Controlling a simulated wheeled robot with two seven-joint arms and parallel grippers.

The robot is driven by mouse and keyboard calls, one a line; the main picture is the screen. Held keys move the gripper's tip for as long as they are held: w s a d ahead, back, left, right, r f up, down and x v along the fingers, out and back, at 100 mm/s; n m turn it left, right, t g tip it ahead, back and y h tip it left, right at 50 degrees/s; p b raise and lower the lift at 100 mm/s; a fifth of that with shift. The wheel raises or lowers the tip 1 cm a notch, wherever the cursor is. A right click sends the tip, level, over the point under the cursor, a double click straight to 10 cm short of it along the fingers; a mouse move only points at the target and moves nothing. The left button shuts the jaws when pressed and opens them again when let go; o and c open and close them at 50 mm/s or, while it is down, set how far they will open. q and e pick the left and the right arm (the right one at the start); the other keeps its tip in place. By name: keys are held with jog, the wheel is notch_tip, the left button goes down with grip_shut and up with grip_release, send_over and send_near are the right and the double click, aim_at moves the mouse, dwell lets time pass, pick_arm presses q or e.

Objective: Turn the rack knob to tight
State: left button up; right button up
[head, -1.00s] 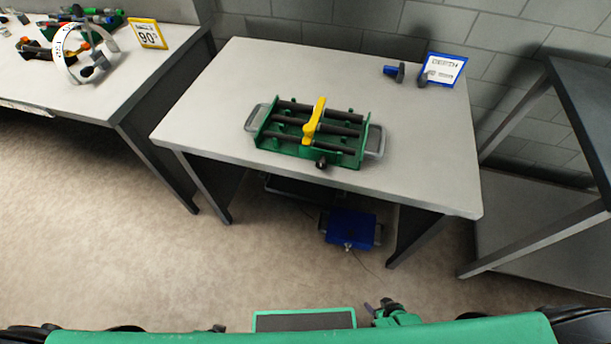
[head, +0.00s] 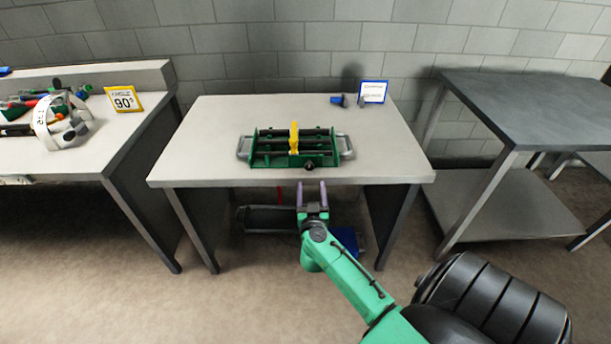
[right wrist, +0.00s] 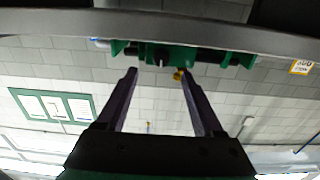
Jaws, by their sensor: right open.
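The green rack (head: 270,155) with dark bars and a yellow upright piece (head: 294,138) sits on the middle table. Its black knob (head: 310,165) is on the front side, right of the middle; how far it is turned is too small to tell. In the right wrist view the rack (right wrist: 205,55) and knob (right wrist: 161,58) appear at the top, beyond the fingertips. My right gripper (head: 312,184) is open and empty, in front of the table's front edge and apart from the knob. It also shows in the right wrist view (right wrist: 158,72). My left gripper is out of view.
The table's front edge (head: 230,182) lies between my gripper and the rack. A blue-framed sign (head: 373,91) and small dark items stand at the back right. A cluttered bench (head: 95,150) is left, a grey table (head: 540,105) right.

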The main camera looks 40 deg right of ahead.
aim_at(309, 168)
jog(key=b+x, duration=0.1)
jog(key=x, duration=0.6)
jog(key=shift+w, duration=0.15)
jog(key=shift+w+d, duration=0.2)
jog(key=shift+w, duration=0.05)
jog(key=shift+a+r, duration=0.1)
jog(key=shift+r, duration=0.05)
jog(key=shift+c, duration=0.6)
grip_shut()
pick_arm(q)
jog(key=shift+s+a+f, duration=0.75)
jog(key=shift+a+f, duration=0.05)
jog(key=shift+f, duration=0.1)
